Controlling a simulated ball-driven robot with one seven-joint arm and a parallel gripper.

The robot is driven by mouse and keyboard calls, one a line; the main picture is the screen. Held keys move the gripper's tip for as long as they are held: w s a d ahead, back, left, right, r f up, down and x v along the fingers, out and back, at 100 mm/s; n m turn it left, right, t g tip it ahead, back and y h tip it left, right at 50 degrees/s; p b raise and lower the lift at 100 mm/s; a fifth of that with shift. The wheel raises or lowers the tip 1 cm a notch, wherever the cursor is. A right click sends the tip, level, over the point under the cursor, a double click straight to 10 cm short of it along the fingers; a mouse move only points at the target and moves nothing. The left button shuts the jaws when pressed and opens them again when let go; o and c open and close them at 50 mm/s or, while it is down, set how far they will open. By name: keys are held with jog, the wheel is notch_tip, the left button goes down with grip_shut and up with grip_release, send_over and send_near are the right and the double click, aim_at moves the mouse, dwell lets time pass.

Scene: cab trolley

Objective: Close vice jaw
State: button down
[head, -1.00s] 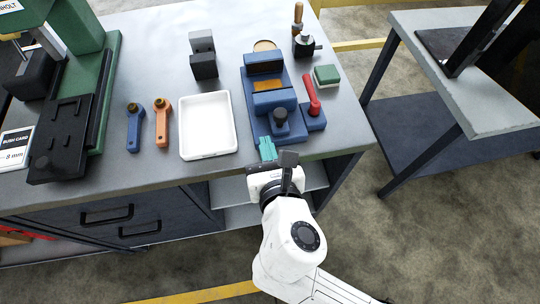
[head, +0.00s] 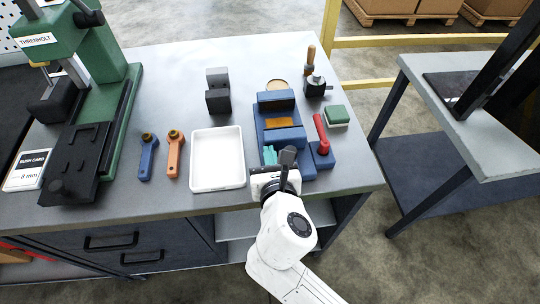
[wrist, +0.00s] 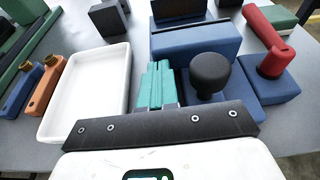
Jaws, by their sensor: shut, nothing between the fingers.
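The blue vice (head: 284,136) stands near the right front of the bench, with a tan piece (head: 279,123) between its jaws. The wrist view shows its front blue jaw block (wrist: 196,44) and a round black knob (wrist: 210,72) on the near side. A red lever (head: 321,133) rises from a blue block at its right, also seen in the wrist view (wrist: 269,38). My gripper (head: 270,155) has teal fingers, shut and empty, at the vice's front left. In the wrist view the fingers (wrist: 157,85) are left of the knob; contact with the vice cannot be told.
A white tray (head: 218,159) lies just left of the vice. Blue (head: 147,158) and orange (head: 174,154) tools lie further left, beside a green machine (head: 105,80). A green-topped block (head: 337,116) and a wooden-handled tool (head: 314,77) stand right.

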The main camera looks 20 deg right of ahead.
aim_at(266, 130)
jog(key=w+p, duration=0.1)
jog(key=w, duration=0.2)
jog(key=w+d+p, duration=0.1)
jog(key=w, duration=0.2)
jog(key=w+d+p, duration=0.1)
jog(key=w, duration=0.1)
jog(key=shift+w+d+r, duration=0.1)
jog(key=shift+w+d, duration=0.05)
jog(key=shift+w, duration=0.25)
jog(key=shift+r, duration=0.1)
